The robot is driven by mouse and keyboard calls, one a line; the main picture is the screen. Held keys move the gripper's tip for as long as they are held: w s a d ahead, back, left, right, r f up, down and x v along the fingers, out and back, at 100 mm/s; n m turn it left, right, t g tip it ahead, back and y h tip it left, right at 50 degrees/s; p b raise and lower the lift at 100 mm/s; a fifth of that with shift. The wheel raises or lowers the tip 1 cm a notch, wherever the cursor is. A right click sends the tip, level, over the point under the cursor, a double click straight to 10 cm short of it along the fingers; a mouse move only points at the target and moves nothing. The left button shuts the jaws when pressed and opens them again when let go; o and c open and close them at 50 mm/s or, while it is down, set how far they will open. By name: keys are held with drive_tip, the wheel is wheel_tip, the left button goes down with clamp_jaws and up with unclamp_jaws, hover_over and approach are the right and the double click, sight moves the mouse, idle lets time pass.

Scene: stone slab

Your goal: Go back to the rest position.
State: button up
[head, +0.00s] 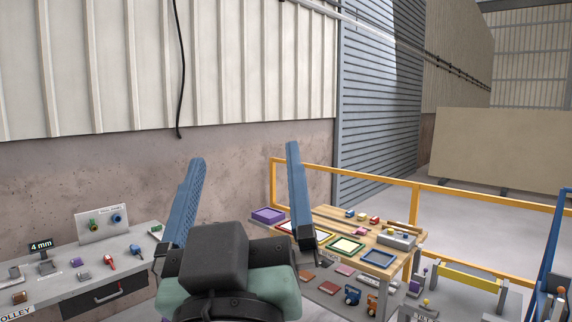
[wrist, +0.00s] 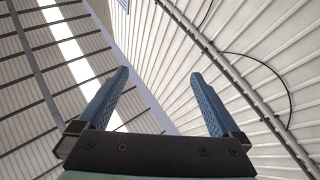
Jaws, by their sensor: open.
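My gripper (head: 243,172) is raised in the lower middle of the head view, with its two blue fingers pointing up and spread wide apart. Nothing is between the fingers. In the wrist view my gripper (wrist: 160,82) also shows open and empty, with only the roof and the ribbed wall behind it. No object touches the fingers in either view.
A grey bench (head: 140,244) with small coloured parts stands at the left. A wooden table (head: 395,267) with coloured trays and blocks stands at the right, partly behind my gripper. A yellow rail (head: 345,174) runs behind it. The air around the fingers is clear.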

drive_tip(key=s+d+r+m+t+h, duration=0.2)
drive_tip(key=s+d+r+m+t, duration=0.1)
drive_tip(key=s+d+r, duration=0.2)
wheel_tip(320, 180, up, 2)
drive_tip(key=shift+s+r, duration=0.25)
drive_tip(key=shift+s, duration=0.45)
